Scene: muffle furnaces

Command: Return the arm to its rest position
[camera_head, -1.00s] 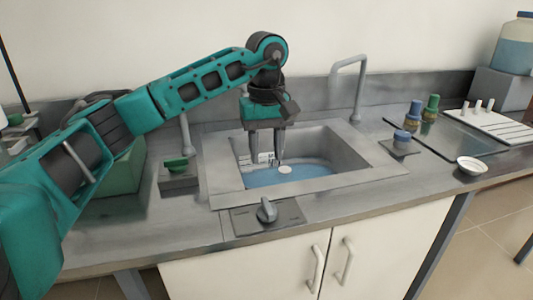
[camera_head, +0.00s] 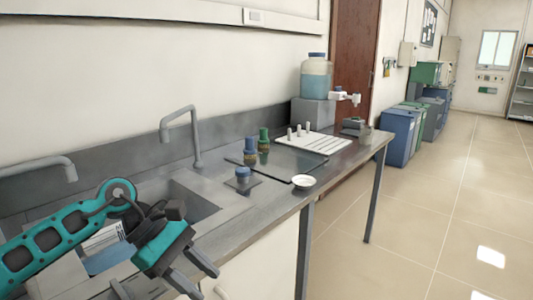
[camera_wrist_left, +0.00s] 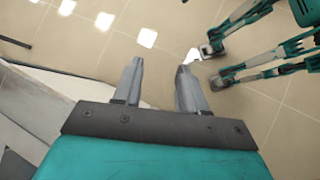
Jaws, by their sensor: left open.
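My left gripper (camera_head: 209,285) is in the lower left of the head view, raised in front of the sink and by the counter's front edge. In the left wrist view its two fingers (camera_wrist_left: 160,72) are apart, with only tiled floor showing between them. Nothing is held. The sink basin (camera_head: 200,202) is partly hidden behind my left arm. My right gripper does not show in the head view.
A grey faucet (camera_head: 195,140) stands behind the sink. Along the counter are a blue-capped jar (camera_head: 243,176), a white dish (camera_head: 303,182), a white rack (camera_head: 312,143) and a large bottle (camera_head: 315,78). Bins (camera_head: 398,137) stand beyond. The floor (camera_head: 420,220) at the right is clear.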

